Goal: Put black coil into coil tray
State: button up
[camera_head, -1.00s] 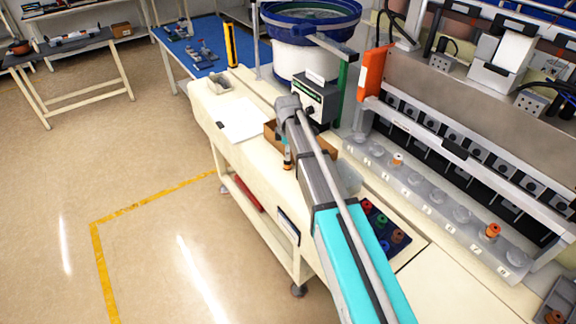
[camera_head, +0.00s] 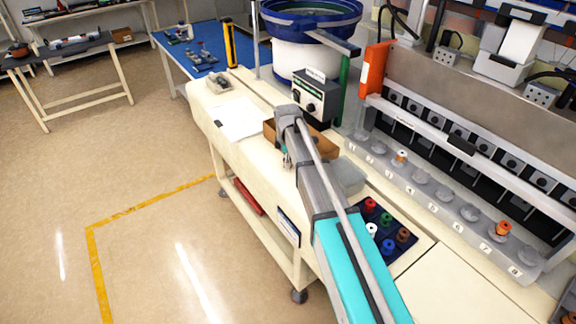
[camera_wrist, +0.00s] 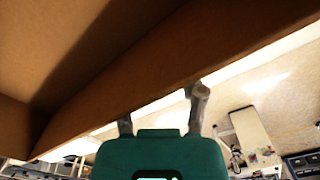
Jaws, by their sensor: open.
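My gripper (camera_head: 287,161) hangs at the front side of a brown cardboard box (camera_head: 329,146), above the bench's near edge. Its two fingers stand apart and empty in the wrist view (camera_wrist: 160,108), close to the box wall (camera_wrist: 110,95). A dark blue tray (camera_head: 410,256) lies right of my arm and holds several coils, among them red, green, white, blue and brown ones. My arm hides part of this tray. I cannot make out a black coil in either view. The inside of the box is mostly hidden.
A control box (camera_head: 316,98) and blue bowl feeder (camera_head: 310,14) stand behind the cardboard box. White paper (camera_head: 238,118) lies on the bench left.

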dwell(0.5)
jog(key=c, duration=0.7)
jog(key=shift+r, duration=0.2)
notch_tip(320, 180, up, 2)
jog(key=p, duration=0.2)
jog(key=shift+r+p, duration=0.1)
jog(key=shift+p, duration=0.2)
jog(key=shift+s+d+r+p, duration=0.45)
jog(key=shift+s+r+p, duration=1.3)
jog(key=shift+s, duration=0.55)
jog(key=shift+s+d+r+p, duration=0.5)
jog(key=shift+s+r+p, duration=1.25)
jog(key=shift+s, duration=0.5)
jog(key=shift+s+d+r+p, duration=0.45)
jog(key=shift+s+r+p, duration=1.3)
jog(key=shift+s, duration=0.55)
